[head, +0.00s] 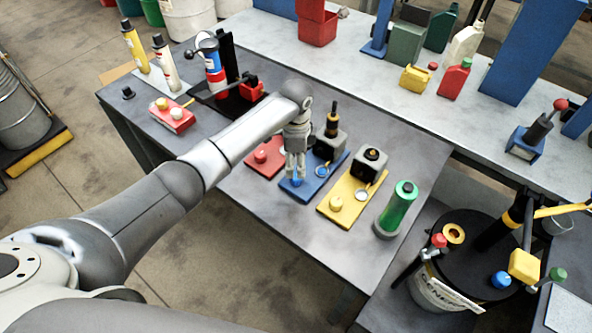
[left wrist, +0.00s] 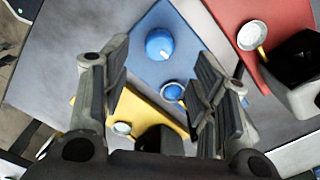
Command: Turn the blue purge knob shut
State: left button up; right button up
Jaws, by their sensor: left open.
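The round blue purge knob (left wrist: 159,45) sits on a blue plate (left wrist: 150,72). A white mark on it points to the lower right in the left wrist view. In the head view, the knob (head: 297,183) is partly hidden under my left gripper (head: 296,174), which points down over the blue plate (head: 300,193). In the left wrist view, my left gripper (left wrist: 162,60) has its fingers wide apart and empty. The knob lies between and beyond the fingertips. I cannot tell the exact height of the fingertips above it. My right gripper is not in view.
A red plate (head: 258,168) and a yellow plate (head: 335,212) with knobs flank the blue plate. A grey valve block (head: 330,146) stands behind the gripper. A green cylinder (head: 398,208) stands to the right. The table front (head: 250,215) is clear.

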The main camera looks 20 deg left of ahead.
aim_at(296, 176)
pick_arm(q)
notch_tip(296, 176, up, 6)
dwell(0.6)
